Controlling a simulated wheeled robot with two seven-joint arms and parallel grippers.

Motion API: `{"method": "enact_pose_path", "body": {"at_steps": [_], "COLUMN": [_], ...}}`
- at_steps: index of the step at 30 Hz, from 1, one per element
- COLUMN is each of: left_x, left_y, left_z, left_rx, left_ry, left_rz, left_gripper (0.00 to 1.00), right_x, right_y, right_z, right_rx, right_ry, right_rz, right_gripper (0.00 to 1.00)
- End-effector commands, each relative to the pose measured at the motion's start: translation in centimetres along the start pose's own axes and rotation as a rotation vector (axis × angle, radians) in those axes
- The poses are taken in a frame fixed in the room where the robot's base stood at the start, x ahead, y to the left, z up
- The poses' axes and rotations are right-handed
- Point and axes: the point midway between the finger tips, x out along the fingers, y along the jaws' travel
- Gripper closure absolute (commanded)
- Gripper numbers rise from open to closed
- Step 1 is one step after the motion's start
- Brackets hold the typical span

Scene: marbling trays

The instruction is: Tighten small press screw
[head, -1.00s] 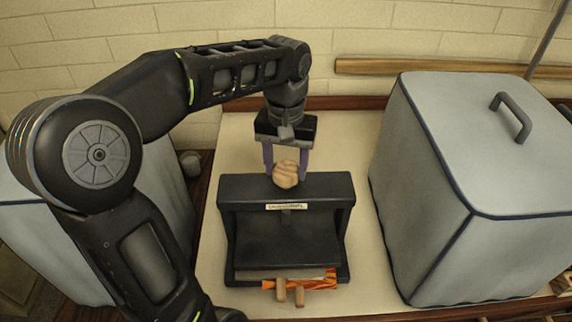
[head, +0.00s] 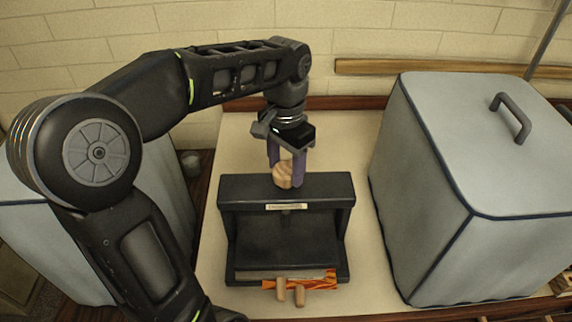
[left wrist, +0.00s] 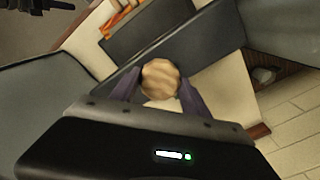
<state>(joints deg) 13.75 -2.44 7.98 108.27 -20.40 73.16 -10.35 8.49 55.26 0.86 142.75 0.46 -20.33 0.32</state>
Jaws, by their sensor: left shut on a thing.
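The small press (head: 230,190) is a black frame on the pale table, with a label on its top beam. Its wooden screw knob (head: 282,178) stands above the beam. My left gripper (head: 286,176) comes down from above with its purple fingers shut on the knob, one on each side. In the left wrist view the round, lobed knob (left wrist: 160,78) sits between the fingertips. Most of the screw below the knob is hidden. My right gripper is in neither view.
Orange marbled paper (head: 318,283) and two small wooden pegs (head: 299,296) show at the press's front edge. A large grey covered box (head: 420,200) with a handle stands close on the right. Another grey box (head: 60,250) is at the left, partly behind my arm. A wooden strip (head: 430,68) runs along the brick wall.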

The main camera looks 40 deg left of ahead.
Motion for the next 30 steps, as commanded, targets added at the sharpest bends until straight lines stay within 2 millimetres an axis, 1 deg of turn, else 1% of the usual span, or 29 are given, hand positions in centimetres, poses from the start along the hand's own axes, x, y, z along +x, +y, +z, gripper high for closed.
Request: {"method": "enact_pose_path", "body": {"at_steps": [6, 15, 16, 24, 30], "left_x": [-0.05, -0.05, -0.05, -0.03, -0.02], "left_y": [0.00, -0.01, -0.01, -0.01, -0.01], "left_z": [-0.03, -0.03, -0.03, -0.02, -0.01], "left_rx": [0.037, 0.038, 0.038, 0.038, 0.038], "left_ry": [0.001, 0.001, 0.001, 0.001, 0.001], "left_rz": [0.000, 0.000, 0.000, 0.000, 0.000], "left_gripper": [0.87, 0.87, 0.45, 0.24, 0.24], "right_x": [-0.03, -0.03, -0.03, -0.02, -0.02], "right_y": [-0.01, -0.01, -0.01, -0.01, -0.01], "right_z": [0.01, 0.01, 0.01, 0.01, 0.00], "right_rx": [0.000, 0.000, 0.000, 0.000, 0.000], "right_ry": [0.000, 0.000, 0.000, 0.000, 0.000], "right_rz": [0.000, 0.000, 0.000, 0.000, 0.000], "right_gripper": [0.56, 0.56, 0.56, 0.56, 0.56]}}
